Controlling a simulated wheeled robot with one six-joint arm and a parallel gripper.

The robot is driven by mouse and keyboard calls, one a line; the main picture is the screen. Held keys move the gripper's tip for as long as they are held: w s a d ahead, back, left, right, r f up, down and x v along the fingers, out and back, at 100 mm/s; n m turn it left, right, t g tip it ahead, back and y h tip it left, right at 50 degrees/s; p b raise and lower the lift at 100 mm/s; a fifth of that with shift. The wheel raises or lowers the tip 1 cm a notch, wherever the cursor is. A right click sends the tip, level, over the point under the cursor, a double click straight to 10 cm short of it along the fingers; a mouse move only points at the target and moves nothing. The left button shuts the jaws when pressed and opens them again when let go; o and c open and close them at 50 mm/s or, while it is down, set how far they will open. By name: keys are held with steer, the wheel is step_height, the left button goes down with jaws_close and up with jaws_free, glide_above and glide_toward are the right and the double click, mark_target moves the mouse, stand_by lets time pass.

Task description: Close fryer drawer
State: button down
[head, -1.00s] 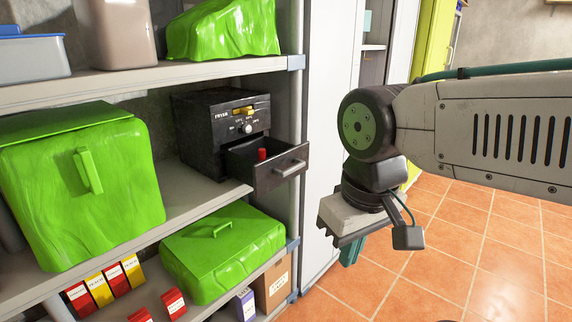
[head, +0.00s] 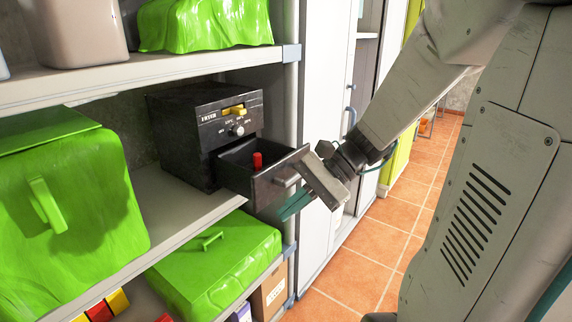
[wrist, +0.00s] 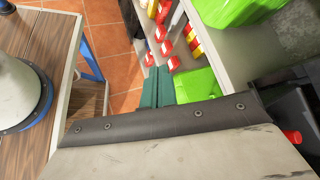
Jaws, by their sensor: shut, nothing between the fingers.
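The black fryer (head: 180,140) stands on the middle shelf in the head view, with a yellow switch and a knob on its front. Its drawer (head: 262,188) is pulled out toward the right, with a small red object (head: 257,160) inside. The red object also shows at the right edge of the wrist view (wrist: 292,136). My gripper (head: 296,206) is at the drawer's front, its teal fingers shut and empty. It partly covers the drawer handle in the head view; I cannot tell whether it touches. The fingers also show in the wrist view (wrist: 157,88).
A large green container (head: 90,185) stands left of the fryer. Another green container (head: 210,265) is on the shelf below, beside small boxes. The shelf's upright post (head: 290,110) is just behind the drawer. White cabinet doors (head: 322,120) stand to the right. The tiled floor (head: 350,270) is clear.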

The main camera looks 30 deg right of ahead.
steer(key=w+d+f+m+t+h, duration=0.2)
steer(key=d+m+t, duration=0.35)
steer(key=d, duration=0.35)
steer(key=w+d+f+m+t+h, duration=0.15)
steer(key=d+m+t, duration=0.25)
steer(key=d+m, duration=0.4)
steer(key=w+d+f+m+t+h, duration=0.1)
steer(key=w+d+f+m+t, duration=0.3)
steer(key=d, duration=0.6)
steer(key=w+a+r+t, duration=0.1)
steer(key=w+a, duration=0.4)
steer(key=w, duration=0.7)
steer(key=shift+m, duration=0.25)
